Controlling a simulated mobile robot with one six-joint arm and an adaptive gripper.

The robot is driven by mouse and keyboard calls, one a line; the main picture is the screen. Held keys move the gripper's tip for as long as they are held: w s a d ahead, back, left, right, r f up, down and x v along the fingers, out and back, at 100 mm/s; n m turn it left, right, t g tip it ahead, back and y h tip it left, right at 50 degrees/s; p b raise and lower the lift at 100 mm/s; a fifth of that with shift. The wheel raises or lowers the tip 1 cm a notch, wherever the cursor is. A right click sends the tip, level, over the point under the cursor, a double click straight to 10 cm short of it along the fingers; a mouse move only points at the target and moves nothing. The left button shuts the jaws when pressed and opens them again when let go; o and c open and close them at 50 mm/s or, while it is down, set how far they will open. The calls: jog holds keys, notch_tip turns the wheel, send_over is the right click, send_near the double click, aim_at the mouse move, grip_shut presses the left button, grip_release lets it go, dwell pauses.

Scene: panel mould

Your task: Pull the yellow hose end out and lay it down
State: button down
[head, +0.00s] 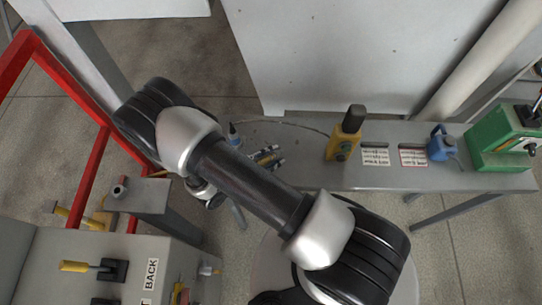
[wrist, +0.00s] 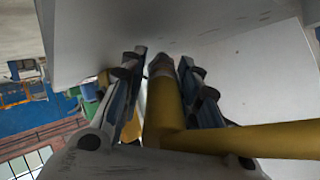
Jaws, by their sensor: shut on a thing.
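In the wrist view my gripper (wrist: 160,75) is shut on the yellow hose (wrist: 164,110), which runs between its two blue-padded fingers. The hose end has a greyish-brown tip that points away from the camera, towards a large pale grey surface. I cannot tell whether the tip is seated in anything or free. Below the fingers a yellow length bends off to the right edge of the picture. In the head view my arm crosses the middle and largely hides my gripper; I cannot make out the held hose there.
A grey bench (head: 400,182) bears a yellow-and-black device (head: 345,135), a blue item (head: 440,145) and a green machine (head: 497,140). A red frame (head: 85,185) stands left. A grey panel with a yellow-handled lever (head: 76,266) and a BACK label (head: 150,275) is near left.

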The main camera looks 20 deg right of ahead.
dwell(0.3)
jog(key=c, duration=1.1)
grip_release()
jog(key=v, duration=1.2)
